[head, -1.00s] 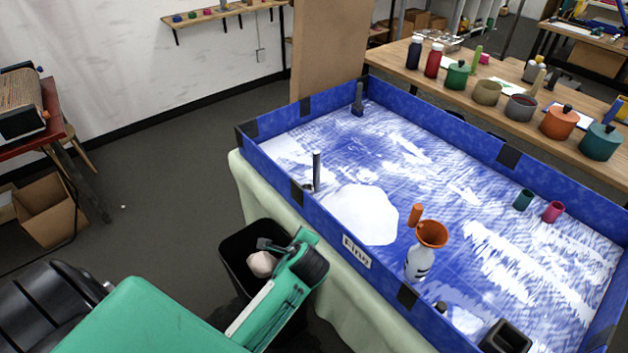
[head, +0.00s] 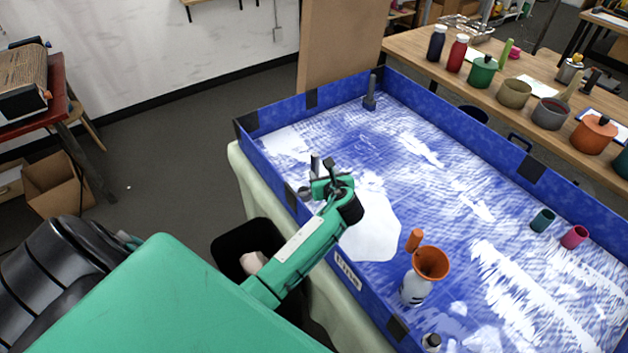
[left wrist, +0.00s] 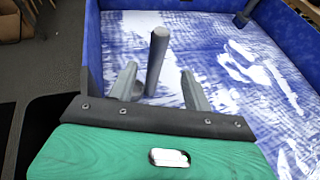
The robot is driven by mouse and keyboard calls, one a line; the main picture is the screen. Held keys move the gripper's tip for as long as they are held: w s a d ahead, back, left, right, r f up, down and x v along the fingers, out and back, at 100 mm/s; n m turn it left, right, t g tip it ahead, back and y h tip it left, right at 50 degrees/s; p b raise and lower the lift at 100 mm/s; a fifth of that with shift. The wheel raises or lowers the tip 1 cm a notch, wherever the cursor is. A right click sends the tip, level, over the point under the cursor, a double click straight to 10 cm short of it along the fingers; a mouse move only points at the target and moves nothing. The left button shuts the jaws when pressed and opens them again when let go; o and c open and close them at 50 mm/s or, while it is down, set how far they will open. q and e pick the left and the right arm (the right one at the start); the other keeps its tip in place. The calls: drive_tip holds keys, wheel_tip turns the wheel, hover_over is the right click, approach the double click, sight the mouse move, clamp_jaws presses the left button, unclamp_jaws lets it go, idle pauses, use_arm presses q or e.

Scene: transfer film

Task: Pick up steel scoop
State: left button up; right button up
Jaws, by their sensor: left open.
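The steel scoop (head: 315,162) shows as a grey upright handle near the left wall of the blue tray. Its lower part is hidden behind my left gripper (head: 328,178) in the head view. In the left wrist view the scoop's round handle (left wrist: 158,58) stands slightly tilted, beyond and between the two grey fingers. My left gripper (left wrist: 162,88) is open, with a finger on each side of the handle's line and nothing visibly gripped. I cannot tell whether the fingers touch the scoop. My right gripper is out of view.
The blue tray wall (head: 275,109) surrounds a blue and white floor. An orange funnel (head: 431,262) on a white bottle stands nearby, beside an orange cylinder (head: 414,239). Another grey upright tool (head: 369,97) stands at the far corner. A black bin (head: 232,243) is below my arm.

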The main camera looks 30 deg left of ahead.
sight(316, 166)
use_arm(q)
drive_tip(key=x, duration=0.4)
drive_tip(key=shift+w+a+f, duration=0.15)
drive_tip(key=shift+w+a, duration=0.05)
drive_tip(key=shift+w+a+f, duration=0.15)
drive_tip(key=shift+w+a, duration=0.05)
drive_tip(key=shift+w+a+p, duration=0.2)
drive_tip(key=shift+a+p, duration=0.15)
drive_tip(key=shift+p, duration=0.05)
drive_tip(key=x, duration=0.3)
drive_tip(key=shift+a+f+p, duration=0.15)
drive_tip(key=shift+f+p, duration=0.05)
drive_tip(key=shift+p, duration=0.2)
drive_tip(key=shift+w+a+f, duration=0.3)
drive_tip(key=shift+w+a, duration=0.05)
drive_tip(key=shift+a, duration=0.1)
clamp_jaws()
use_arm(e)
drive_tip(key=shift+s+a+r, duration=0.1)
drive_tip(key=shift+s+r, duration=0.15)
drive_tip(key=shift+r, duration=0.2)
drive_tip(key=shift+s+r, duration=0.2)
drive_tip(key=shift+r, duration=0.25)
